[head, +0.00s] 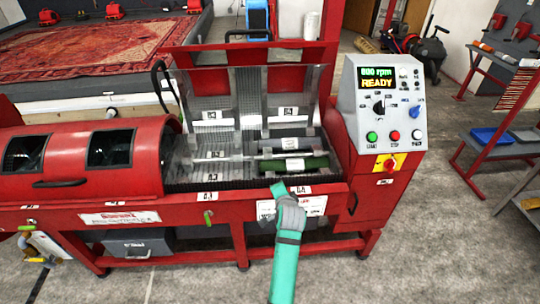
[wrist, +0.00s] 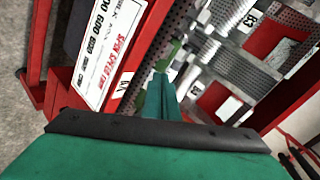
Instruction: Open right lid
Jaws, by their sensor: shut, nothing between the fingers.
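The red spin machine has two halves. Its left half is covered by a rounded red lid (head: 85,148) with two dark windows. The right half stands uncovered, showing the perforated drum (head: 215,165). A red panel with a black handle (head: 248,34) rises behind it and looks like the right lid, swung up. Perforated, partly see-through flaps (head: 290,88) stand upright in front of that panel. My gripper (head: 277,188) is shut and empty at the machine's front edge, below the drum opening. The wrist view shows its green fingers (wrist: 162,88) together beside the perforated drum.
A green roll (head: 294,164) and a grey roll (head: 284,145) lie in the drum. The control box (head: 380,105) stands to the right, reading READY. Blue trays (head: 490,135) sit on a red rack farther right. Concrete floor (head: 440,240) is clear at right front.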

